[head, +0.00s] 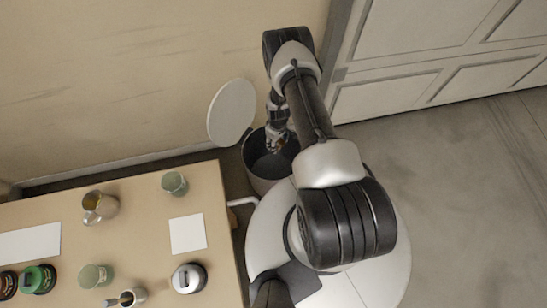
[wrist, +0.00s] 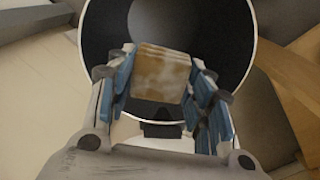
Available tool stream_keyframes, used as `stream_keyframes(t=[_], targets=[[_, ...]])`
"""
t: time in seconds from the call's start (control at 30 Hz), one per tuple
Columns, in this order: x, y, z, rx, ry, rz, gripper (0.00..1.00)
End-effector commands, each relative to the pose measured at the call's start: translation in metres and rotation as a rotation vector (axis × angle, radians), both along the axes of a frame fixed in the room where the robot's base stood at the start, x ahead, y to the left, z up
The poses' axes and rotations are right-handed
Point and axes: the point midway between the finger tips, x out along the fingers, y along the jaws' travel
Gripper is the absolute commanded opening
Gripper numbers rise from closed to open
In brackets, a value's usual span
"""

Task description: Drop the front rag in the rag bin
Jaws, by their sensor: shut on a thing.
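In the wrist view my gripper (wrist: 160,95) is shut on a folded rag (wrist: 161,72), tan and whitish with stains. The rag is held between the blue-padded fingers, over the dark opening of the rag bin (wrist: 243,22). In the head view the bin (head: 267,184) is a round grey container with a dark inside, standing on the floor beside the table. Its round pale lid (head: 231,112) stands raised at the bin's left. My gripper (head: 275,145) is at the bin's mouth in the head view; the rag is too small to make out there.
A wall stands behind the bin, and white panelled cabinets (head: 430,60) at the upper right. Floor at the right is clear.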

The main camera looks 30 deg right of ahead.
Motion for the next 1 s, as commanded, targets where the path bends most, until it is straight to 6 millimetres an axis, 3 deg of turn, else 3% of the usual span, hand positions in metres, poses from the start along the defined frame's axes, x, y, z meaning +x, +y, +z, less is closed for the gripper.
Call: stream_keyframes(t=[0.1, 0.37, 0.4, 0.73, 1.0], targets=[[0.0000, 0.0000, -0.0115, 0.000, 0.000, 0.000, 0.25], [0.0001, 0.0000, -0.0115, 0.000, 0.000, 0.000, 0.25], [0.0001, 0.0000, -0.0115, 0.000, 0.000, 0.000, 0.48], [0.0001, 0.0000, -0.0114, 0.000, 0.000, 0.000, 0.70], [0.0001, 0.0000, -0.0114, 0.000, 0.000, 0.000, 0.71]])
